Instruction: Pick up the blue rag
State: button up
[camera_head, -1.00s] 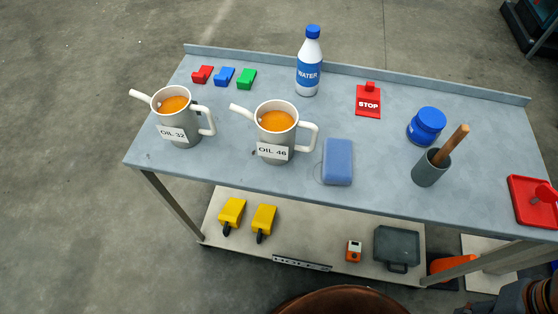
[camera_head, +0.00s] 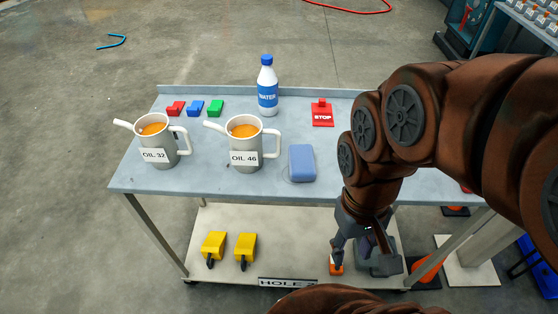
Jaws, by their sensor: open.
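The blue rag (camera_head: 301,163) is a folded, rounded blue block lying flat on the grey tabletop, just right of the jug labelled OIL 46 (camera_head: 244,145). My gripper (camera_head: 360,247) hangs pointing down in front of the table's front edge, to the right of the rag and nearer to me. It is open, apart from the rag, and I see nothing between its fingers. My arm hides the right part of the tabletop.
A jug labelled OIL 32 (camera_head: 157,143) stands on the left. Yellow objects (camera_head: 213,246) lie on the lower shelf (camera_head: 290,232). The tabletop right of the rag is clear up to my arm.

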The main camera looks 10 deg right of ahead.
aim_at(302, 162)
jog(key=z, duration=1.8)
jog(key=k, duration=1.6)
jog(key=u, duration=1.9)
jog(key=i, duration=0.5)
jog(key=u, duration=0.05)
